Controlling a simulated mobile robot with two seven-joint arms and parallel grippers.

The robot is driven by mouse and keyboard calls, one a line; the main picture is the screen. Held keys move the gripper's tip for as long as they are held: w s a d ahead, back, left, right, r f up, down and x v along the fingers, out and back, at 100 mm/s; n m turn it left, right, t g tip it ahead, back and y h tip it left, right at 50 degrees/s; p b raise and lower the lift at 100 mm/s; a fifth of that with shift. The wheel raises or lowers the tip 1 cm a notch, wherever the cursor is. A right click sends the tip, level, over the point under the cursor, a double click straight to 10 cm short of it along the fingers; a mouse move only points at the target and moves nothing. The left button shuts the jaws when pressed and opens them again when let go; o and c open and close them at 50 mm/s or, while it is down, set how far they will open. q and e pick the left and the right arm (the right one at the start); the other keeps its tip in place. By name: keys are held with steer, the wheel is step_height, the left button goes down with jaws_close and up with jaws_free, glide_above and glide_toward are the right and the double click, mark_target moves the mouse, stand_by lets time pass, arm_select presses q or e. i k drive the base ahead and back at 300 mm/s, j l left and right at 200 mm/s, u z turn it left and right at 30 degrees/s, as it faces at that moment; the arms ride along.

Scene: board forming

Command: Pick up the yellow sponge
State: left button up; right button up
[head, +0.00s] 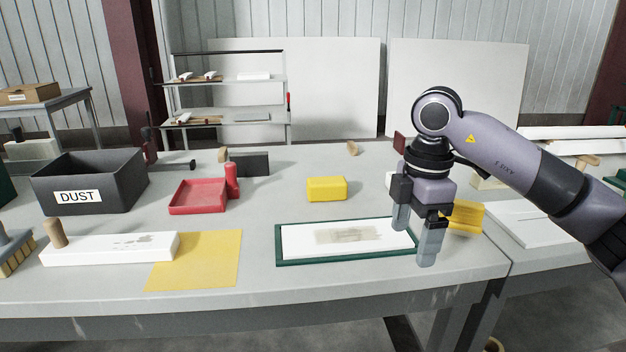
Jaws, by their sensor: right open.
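A yellow block that looks like the sponge (326,189) lies on the table behind the green-framed board. A second yellow object (466,217) lies further right, partly hidden behind my right gripper, so its full shape is unclear. My right gripper (415,240) points down with its fingers apart and nothing between them. It is over the right end of the green-framed board (300,241), to the right of the yellow block and just left of the second yellow object. My left gripper is not in view.
A grey DUST bin (115,190), a white board with a wooden knob (110,248) and a yellow sheet (205,261) lie left. Bare table surrounds the yellow block.

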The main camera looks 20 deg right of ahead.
mark_target(323, 189)
steer(key=i, duration=1.1)
